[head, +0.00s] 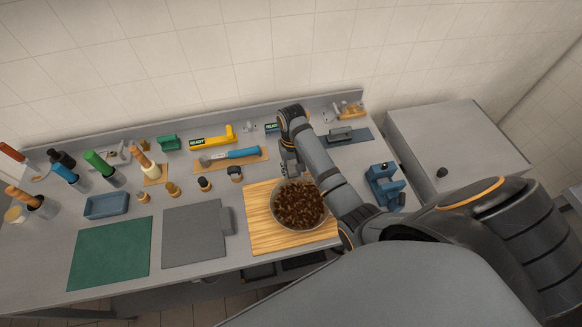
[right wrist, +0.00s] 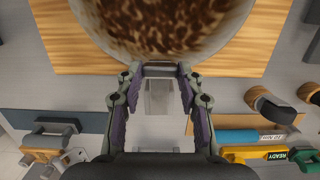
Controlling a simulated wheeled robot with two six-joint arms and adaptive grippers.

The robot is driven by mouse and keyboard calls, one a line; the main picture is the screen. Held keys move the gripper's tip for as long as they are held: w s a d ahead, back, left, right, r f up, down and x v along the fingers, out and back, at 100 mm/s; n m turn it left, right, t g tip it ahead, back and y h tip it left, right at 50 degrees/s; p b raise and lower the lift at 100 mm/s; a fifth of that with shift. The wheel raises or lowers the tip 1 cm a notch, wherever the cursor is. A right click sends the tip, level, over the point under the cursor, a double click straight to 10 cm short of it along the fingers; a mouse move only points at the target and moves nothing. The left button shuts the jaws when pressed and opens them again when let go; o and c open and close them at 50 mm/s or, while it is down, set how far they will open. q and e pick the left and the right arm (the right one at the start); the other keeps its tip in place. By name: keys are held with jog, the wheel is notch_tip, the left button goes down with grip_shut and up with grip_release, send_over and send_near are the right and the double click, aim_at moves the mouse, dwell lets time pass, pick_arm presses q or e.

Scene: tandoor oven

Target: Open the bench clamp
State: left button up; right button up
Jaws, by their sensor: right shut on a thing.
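A blue bench clamp (head: 384,185) stands on the right part of the bench, right of the wooden board. Its jaw gap is too small to make out. My right gripper (head: 290,168) is at the far rim of a bowl (head: 299,205) of brown food, left of the clamp. In the right wrist view, my right gripper (right wrist: 160,75) has its fingers on either side of a pale grey piece (right wrist: 158,98) beside the bowl, which looks like its handle. The clamp is not visible in that view. My left gripper is not in view.
The bowl sits over a wooden board (head: 260,238). A grey plate (head: 192,235) and green mat (head: 110,252) lie to the left. Several tools and bottles line the back and left. A grey cabinet (head: 455,145) stands to the right. My right arm passes between bowl and clamp.

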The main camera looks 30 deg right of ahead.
aim_at(292, 172)
jog(key=shift+r, duration=0.2)
jog(key=shift+w+r, duration=0.1)
jog(key=shift+r, duration=0.1)
jog(key=shift+w+r, duration=0.1)
jog(key=shift+r, duration=0.45)
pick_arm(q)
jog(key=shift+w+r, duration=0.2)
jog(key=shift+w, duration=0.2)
pick_arm(e)
jog(key=shift+r, duration=0.15)
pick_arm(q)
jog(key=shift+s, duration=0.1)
pick_arm(e)
jog(key=shift+w+d+r, duration=0.15)
jog(key=shift+w+r, duration=0.25)
jog(key=shift+r, duration=0.4)
jog(key=shift+w+r, duration=0.1)
jog(key=shift+r, duration=0.05)
